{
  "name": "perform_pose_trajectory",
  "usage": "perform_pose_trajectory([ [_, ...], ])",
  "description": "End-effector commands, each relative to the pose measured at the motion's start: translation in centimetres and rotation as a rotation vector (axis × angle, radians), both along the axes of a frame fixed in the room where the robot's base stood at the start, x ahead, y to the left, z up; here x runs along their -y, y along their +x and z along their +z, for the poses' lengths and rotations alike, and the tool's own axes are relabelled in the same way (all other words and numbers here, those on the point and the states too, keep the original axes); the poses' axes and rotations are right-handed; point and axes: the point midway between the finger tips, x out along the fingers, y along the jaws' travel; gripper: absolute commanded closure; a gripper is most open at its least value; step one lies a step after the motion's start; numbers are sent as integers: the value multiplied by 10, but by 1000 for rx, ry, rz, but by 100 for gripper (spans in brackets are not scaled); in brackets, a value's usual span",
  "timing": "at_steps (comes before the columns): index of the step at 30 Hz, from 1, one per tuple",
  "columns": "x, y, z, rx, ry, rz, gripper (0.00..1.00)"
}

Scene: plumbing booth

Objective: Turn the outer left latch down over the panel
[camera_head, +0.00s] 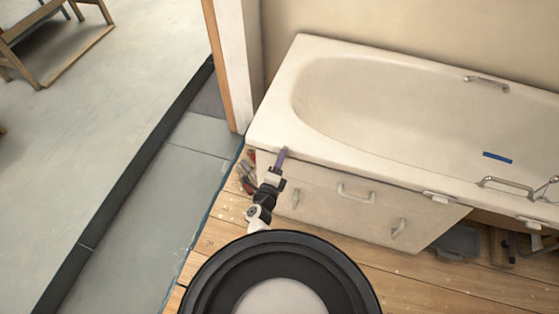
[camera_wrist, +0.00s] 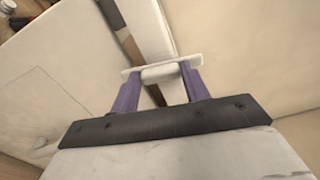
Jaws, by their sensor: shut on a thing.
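The bathtub's cream front panel (camera_head: 325,190) has several pale handles and stands under the tub rim. My gripper (camera_head: 282,154) is at the left end of the panel's top edge, just under the rim. In the wrist view, the purple fingers of my gripper (camera_wrist: 161,84) are shut on the outer left latch (camera_wrist: 160,72), a small pale bar with a rounded middle part between the fingertips. In the head view this latch is hidden by my gripper. I cannot tell whether the latch lies over the panel.
Another pale latch (camera_head: 440,197) sits on the rim further right, near an open space under the tub. Tools (camera_head: 246,172) lie on the floor left of the panel. A wooden door frame (camera_head: 226,65) stands beside the tub. The wooden floor (camera_head: 430,283) in front is mostly clear.

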Motion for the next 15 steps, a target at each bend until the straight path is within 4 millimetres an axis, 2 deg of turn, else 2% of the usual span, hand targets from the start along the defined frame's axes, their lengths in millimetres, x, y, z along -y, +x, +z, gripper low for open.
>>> perform_pose_trajectory([
  [15, 0, 2, 2, -8, -36, 0, 77],
])
